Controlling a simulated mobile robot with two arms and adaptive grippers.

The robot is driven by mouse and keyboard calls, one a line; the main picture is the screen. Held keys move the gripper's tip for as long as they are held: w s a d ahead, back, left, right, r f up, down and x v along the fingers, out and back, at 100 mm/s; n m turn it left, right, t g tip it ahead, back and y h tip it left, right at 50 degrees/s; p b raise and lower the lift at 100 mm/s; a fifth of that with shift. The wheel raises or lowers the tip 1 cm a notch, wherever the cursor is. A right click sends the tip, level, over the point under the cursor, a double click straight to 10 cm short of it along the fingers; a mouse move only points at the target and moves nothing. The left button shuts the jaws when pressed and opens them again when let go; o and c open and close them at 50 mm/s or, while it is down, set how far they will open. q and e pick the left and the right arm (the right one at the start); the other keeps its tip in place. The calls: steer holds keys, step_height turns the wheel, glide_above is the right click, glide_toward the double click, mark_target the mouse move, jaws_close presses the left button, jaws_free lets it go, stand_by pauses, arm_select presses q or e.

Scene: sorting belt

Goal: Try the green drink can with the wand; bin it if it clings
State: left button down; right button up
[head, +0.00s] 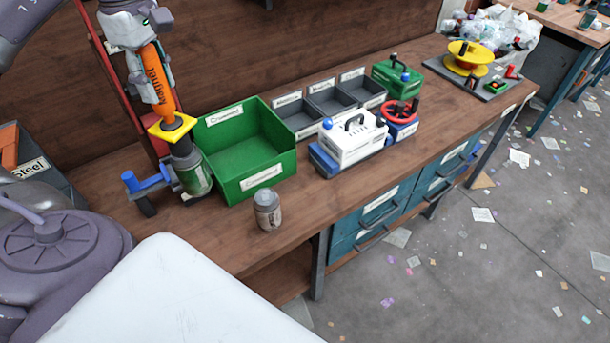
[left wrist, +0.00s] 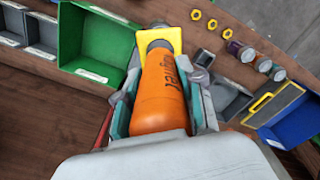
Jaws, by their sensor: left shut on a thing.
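My left gripper (head: 150,68) is shut on the orange wand (head: 158,82), which is marked "Magnet". The wand also shows in the left wrist view (left wrist: 160,95), between the fingers of my left gripper (left wrist: 162,112). It points down, with a yellow collar (head: 171,127) and a dark lower end. The green drink can (head: 194,176) is right at that dark end, beside the left wall of the green bin (head: 268,183). Whether the can clings to the wand or stands on the bench, I cannot tell. My right gripper is not in view.
A grey can (head: 268,211) stands near the bench's front edge. A blue wheeled item (head: 148,188) is left of the green can. Grey trays (head: 298,118) and a white case (head: 352,137) are right of the bin. A "Steel" container (head: 38,180) is far left.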

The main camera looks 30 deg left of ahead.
arm_select(q)
steer(key=s+a+b, duration=0.7)
steer(key=s+a, duration=0.4)
steer(key=s, duration=0.4)
steer(key=shift+a+b, duration=0.25)
steer(key=shift+b, duration=0.1)
steer(key=s+a, duration=1.1)
steer(key=s, duration=0.4)
steer(key=shift+a, duration=0.3)
stand_by(0.5)
